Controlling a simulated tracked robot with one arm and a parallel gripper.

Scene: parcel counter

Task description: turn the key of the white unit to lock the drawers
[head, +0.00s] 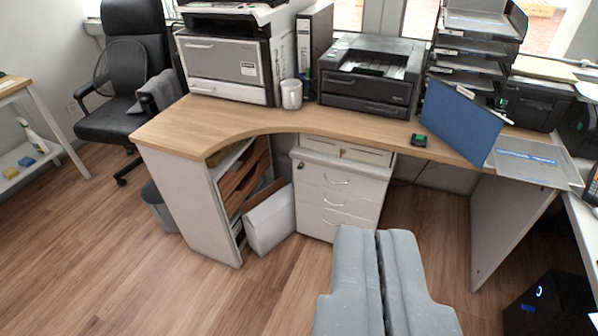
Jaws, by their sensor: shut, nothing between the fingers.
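The white drawer unit (335,196) stands on the floor under the wooden desk, with several drawers and silver handles down its front. A small dark spot at the upper left of its front (301,165) looks like the lock with its key; it is too small to tell how the key is turned. My gripper (361,232) is at the lower middle of the view, its two grey fingers side by side and shut, holding nothing. It appears in front of the unit, overlapping its lower right edge, apart from the key.
The curved wooden desk (240,118) carries printers, a mug (291,94) and a blue folder (457,122). A white box (270,218) leans left of the unit, by open shelves. A desk side panel (508,225) stands at right. Wooden floor is clear in front.

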